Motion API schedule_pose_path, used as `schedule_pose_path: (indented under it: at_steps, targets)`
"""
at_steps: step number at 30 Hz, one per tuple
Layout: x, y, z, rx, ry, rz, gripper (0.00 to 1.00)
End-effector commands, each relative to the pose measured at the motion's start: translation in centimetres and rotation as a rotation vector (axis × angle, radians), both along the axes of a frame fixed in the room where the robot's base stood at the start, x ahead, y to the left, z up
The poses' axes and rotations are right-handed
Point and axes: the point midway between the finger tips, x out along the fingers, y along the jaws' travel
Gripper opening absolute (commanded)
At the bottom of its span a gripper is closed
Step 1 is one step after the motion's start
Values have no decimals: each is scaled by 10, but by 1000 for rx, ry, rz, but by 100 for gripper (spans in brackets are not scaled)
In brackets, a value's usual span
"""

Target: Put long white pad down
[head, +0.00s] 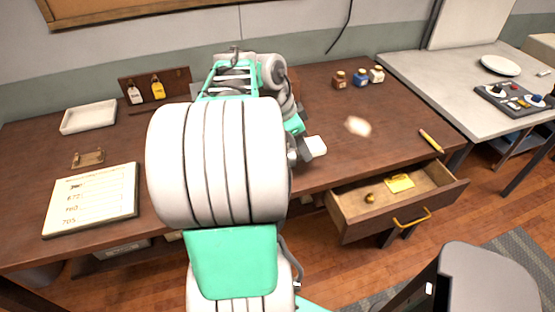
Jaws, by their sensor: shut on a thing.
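The end of my arm reaches over the dark wooden desk, and the thick white arm link in front hides most of it. My gripper (298,140) shows only in part, low over the desk near its front edge. A small white block, which looks like the end of the long white pad (315,147), sticks out to the right of it. My gripper is shut on it. The rest of the pad and the fingertips are hidden, and I cannot tell whether the pad touches the desk (330,100).
An open drawer (345,218) juts out at front right. A notepad (92,198), a white tray (89,117) and bottles on a rack (158,88) are at left. Ink bottles (360,77) stand at the back; a yellow pen (431,141) lies right. A blurred pale spot (358,126) shows nearby.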

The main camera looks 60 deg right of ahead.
Motion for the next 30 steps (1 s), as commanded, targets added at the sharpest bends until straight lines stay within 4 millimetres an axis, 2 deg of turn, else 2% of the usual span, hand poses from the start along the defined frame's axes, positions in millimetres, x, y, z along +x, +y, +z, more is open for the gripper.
schedule_pose_path:
  at_steps: [3, 6, 9, 15, 20, 30]
  targets:
    - [34, -5, -15, 3, 3, 7, 17]
    - [51, -8, -40, 4, 4, 4, 17]
    - [64, -11, -56, 2, 2, 3, 17]
    - [79, -14, -75, 1, 1, 2, 17]
    - [77, -13, -101, 1, 1, 1, 17]
    - [77, -14, -108, -1, -1, 3, 17]
